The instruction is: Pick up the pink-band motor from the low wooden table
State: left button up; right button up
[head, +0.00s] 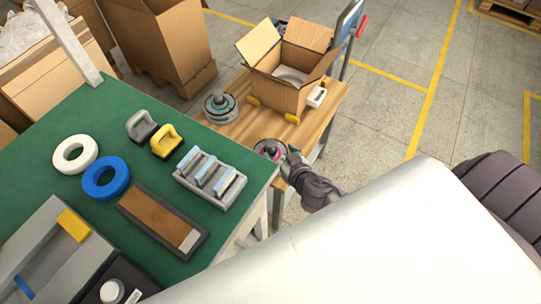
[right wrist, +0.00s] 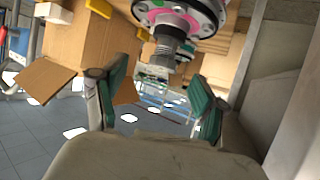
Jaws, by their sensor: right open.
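The pink-band motor (head: 270,150) sits at the near end of the low wooden table (head: 318,118), close to the green bench. In the right wrist view the pink-band motor (right wrist: 182,20) shows at the top, with its threaded shaft pointing into the space between my fingers. My right gripper (head: 292,160) is beside the motor, on its right in the head view. In the right wrist view the right gripper (right wrist: 157,78) is open, with green pads on either side of the shaft's end. I cannot tell whether they touch it. My left gripper is out of view.
Another motor (head: 220,106) and an open cardboard box (head: 278,95) stand on the low table. The green bench (head: 105,118) on the left holds rings, handles and trays. Its edge lies close to my right gripper. Clear floor (head: 390,110) lies to the right.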

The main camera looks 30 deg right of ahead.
aim_at(270, 142)
jog(key=x, duration=0.6)
jog(key=shift+w+a+r+p, duration=0.2)
jog(key=shift+w+a+p, duration=0.1)
jog(key=shift+w, duration=0.1)
grip_shut()
jog(key=shift+w+r, duration=0.15)
jog(key=shift+r, duration=0.1)
